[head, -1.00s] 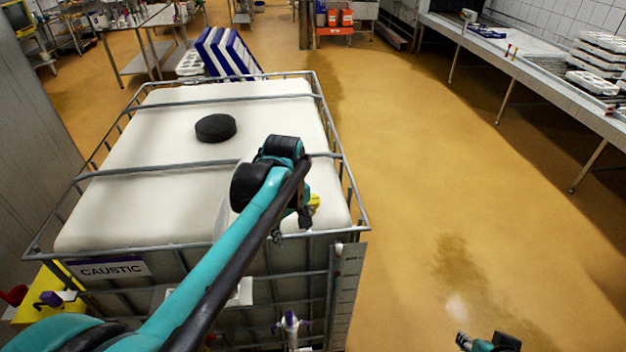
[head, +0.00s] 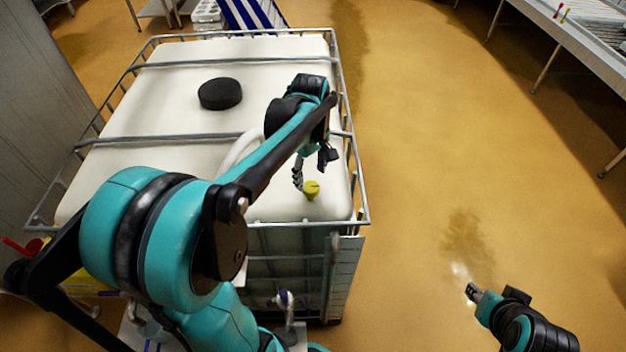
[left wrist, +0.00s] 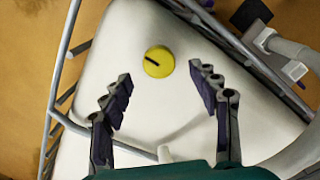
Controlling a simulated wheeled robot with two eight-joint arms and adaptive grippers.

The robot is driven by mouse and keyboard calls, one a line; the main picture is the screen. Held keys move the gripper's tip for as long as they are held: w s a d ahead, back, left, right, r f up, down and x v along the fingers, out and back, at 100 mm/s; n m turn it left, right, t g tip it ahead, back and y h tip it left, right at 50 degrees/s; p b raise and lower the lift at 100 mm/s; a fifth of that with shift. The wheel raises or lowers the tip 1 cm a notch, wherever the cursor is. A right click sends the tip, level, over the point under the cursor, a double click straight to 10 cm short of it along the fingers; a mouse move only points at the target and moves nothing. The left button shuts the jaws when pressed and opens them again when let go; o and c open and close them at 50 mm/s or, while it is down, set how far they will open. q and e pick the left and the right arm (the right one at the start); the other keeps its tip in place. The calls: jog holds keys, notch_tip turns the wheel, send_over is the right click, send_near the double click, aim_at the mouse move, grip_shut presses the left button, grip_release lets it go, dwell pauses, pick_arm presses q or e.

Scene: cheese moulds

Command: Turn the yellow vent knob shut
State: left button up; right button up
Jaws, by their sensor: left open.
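The yellow vent knob (head: 311,189) sits on top of the white tank (head: 180,185) near its front right corner. In the left wrist view the knob (left wrist: 159,61) is a round yellow cap with a dark line across it, ahead of the fingertips and between their lines.
A grey metal cage (head: 353,180) surrounds the tank, with bars crossing its top. A black round lid (head: 220,93) lies farther back on the tank. A white pipe (left wrist: 290,48) shows at the right of the wrist view. The yellow floor (head: 430,120) right of the tank is clear.

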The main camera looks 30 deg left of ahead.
aim_at(311, 186)
pick_arm(q)
notch_tip(311, 186, down, 4)
jog(key=shift+w+f, duration=0.15)
jog(key=shift+f, duration=0.05)
jog(key=c, duration=1.2)
jog(key=shift+o, duration=0.2)
